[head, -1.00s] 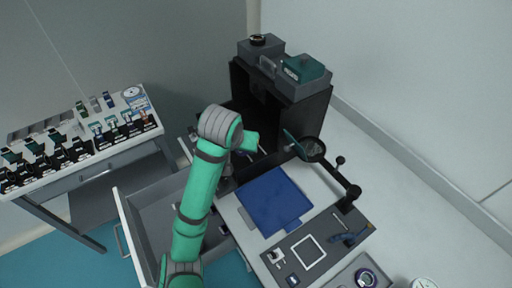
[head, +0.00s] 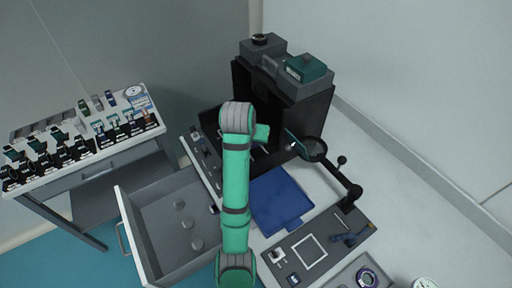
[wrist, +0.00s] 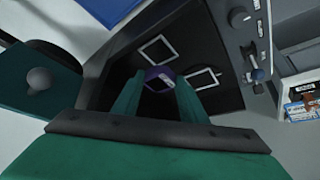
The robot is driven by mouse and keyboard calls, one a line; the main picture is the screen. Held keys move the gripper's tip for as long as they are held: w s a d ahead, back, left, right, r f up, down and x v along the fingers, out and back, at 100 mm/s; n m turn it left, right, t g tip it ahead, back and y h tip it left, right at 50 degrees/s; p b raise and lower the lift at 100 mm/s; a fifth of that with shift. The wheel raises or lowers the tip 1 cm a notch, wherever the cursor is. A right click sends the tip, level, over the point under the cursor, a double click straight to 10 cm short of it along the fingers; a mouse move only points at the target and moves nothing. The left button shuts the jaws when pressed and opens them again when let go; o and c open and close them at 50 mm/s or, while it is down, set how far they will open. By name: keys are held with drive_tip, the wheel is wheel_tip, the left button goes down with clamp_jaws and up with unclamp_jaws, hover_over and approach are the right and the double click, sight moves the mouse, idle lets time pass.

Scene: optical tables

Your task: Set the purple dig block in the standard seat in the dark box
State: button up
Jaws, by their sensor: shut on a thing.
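In the wrist view my gripper (wrist: 160,82) is shut on the purple dig block (wrist: 155,73), which sits between the two teal fingertips. The block is over the dark floor of the dark box, near two white square outlines: one outline (wrist: 157,50) lies just beyond it and another (wrist: 203,80) lies to its right. I cannot tell whether the block touches the floor or which outline is the standard seat. In the head view the dark box (head: 315,112) stands at the back, and my arm reaches into its open front. The fingertips and block are hidden there.
A magnifier (head: 313,149) on a jointed stand is right of the box opening. A blue mat (head: 280,200) lies in front. An open drawer (head: 160,225) juts out left. Knobs (wrist: 238,17) line a panel beside the box floor. Grey units (head: 304,75) sit on top.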

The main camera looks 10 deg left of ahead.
drive_tip(key=shift+w+d+f, duration=0.15)
drive_tip(key=shift+f, duration=0.4)
drive_tip(key=x, duration=0.4)
drive_tip(key=shift+w+d+r, duration=0.15)
drive_tip(key=shift+w, duration=0.15)
drive_tip(key=shift+w+f, duration=0.15)
drive_tip(key=shift+f, duration=0.75)
drive_tip(key=shift+w+f, duration=0.1)
drive_tip(key=shift+f, duration=0.75)
drive_tip(key=shift+f, duration=0.6)
drive_tip(key=o, duration=1.1)
